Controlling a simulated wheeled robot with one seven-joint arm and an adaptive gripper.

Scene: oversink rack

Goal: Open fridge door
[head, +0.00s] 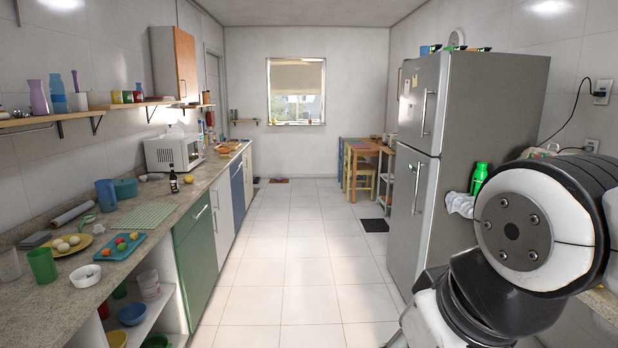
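The fridge (483,125) is a tall grey unit on the right side of the kitchen. Its front faces left, toward the aisle. It has an upper door (414,105) with a vertical handle (425,112) and a lower door (405,215) with a vertical handle (417,190). Both doors look shut. Part of my arm, white and black, shows at the lower right and covers part of the area beside the fridge. My gripper is not in view.
The tiled floor (288,270) between the counter and the fridge is clear. A long counter (150,245) with dishes and a microwave (174,152) runs along the left. A green bottle (479,179) stands beside the fridge. A dark mat (374,225) and a table (366,147) are farther back.

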